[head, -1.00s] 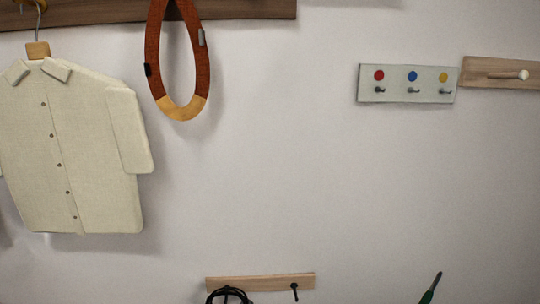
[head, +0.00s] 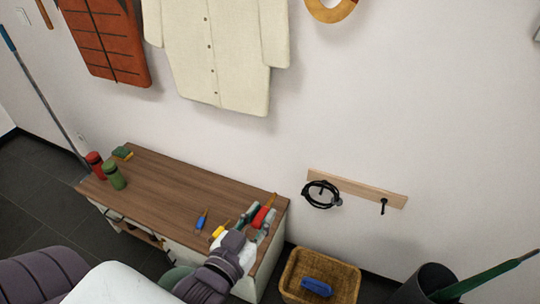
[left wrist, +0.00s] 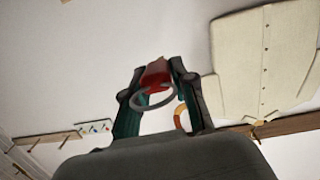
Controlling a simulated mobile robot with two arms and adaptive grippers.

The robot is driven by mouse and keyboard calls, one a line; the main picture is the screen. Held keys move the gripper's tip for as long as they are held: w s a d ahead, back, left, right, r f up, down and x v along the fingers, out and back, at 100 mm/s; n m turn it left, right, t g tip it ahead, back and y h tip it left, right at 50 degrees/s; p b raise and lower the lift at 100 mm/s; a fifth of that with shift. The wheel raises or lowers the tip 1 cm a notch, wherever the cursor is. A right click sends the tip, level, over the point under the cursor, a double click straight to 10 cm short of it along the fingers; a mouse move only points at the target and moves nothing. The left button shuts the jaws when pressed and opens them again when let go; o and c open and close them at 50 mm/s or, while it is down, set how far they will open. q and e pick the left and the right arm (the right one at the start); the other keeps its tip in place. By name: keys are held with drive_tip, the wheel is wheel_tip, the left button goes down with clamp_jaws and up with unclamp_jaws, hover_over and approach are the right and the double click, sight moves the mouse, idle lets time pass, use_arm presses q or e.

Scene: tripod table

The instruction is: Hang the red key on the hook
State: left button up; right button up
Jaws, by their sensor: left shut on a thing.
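My left gripper (head: 258,221) is shut on the red key (head: 264,213), in front of the wooden-topped cabinet's right end in the head view. In the left wrist view the red key (left wrist: 156,72) sits between the fingertips, with its grey metal ring (left wrist: 153,98) hanging free toward the palm. The rest of the key is hidden. The hook board (left wrist: 94,127), pale with small coloured dots, shows small on the wall at the left of the left wrist view. Its hooks are too small to make out there. It is outside the head view now. My right gripper is not in view.
The cabinet (head: 165,187) carries red and green bottles, a blue-handled item (head: 201,220) and a yellow one (head: 219,230). A wicker basket (head: 340,282) stands on the floor, and a dark umbrella bin (head: 428,284) is right. A low wooden rack (head: 365,194) holds a black coil (head: 321,194).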

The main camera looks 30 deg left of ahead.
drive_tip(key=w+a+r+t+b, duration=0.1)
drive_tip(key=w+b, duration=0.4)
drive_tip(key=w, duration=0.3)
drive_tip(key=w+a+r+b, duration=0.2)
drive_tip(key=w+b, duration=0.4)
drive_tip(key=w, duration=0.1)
use_arm(q)
drive_tip(key=w+a+f+b, duration=0.2)
drive_tip(key=w+f, duration=0.4)
drive_tip(key=f, duration=0.5)
drive_tip(key=w+a+f+b, duration=0.3)
drive_tip(key=w+f, duration=0.4)
drive_tip(key=f, duration=0.5)
drive_tip(key=w+a+f+b, duration=0.2)
drive_tip(key=w+f+b, duration=0.3)
drive_tip(key=f, duration=0.7)
drive_tip(key=shift+w+a+n+y, duration=0.15)
drive_tip(key=shift+w+n+y, duration=0.2)
drive_tip(key=shift+w, duration=0.6)
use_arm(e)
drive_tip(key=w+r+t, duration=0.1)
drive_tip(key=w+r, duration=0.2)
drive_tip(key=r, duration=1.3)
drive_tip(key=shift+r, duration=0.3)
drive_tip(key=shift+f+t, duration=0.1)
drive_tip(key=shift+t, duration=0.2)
